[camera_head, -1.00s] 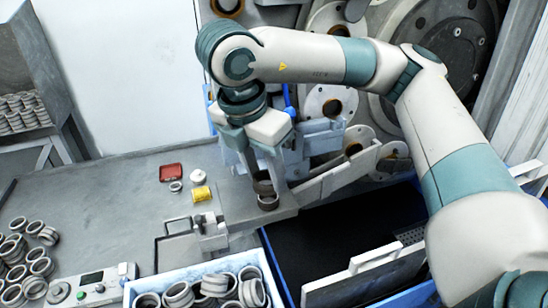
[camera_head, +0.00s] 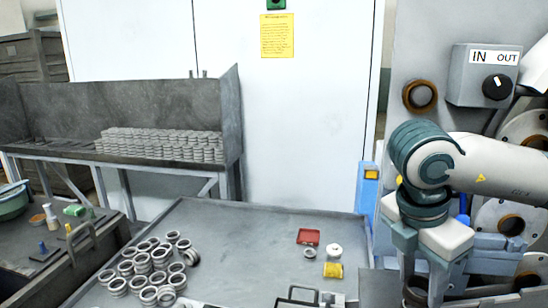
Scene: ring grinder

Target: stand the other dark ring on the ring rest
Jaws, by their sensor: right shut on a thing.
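My right gripper (camera_head: 420,287) points down at the bottom right, beside the grinder. It is shut on a dark ring (camera_head: 414,297), which shows only in part at the picture's lower edge. What lies under this ring is cut off, so I cannot tell whether it touches anything. The ring rest cannot be made out in this view. My left gripper is not in view.
Several pale rings (camera_head: 150,267) lie heaped on the grey table (camera_head: 235,240). A red tray (camera_head: 308,237), a white item (camera_head: 334,250) and a yellow item (camera_head: 333,270) lie right of them. Stacked rings fill the back-left rack (camera_head: 238,140).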

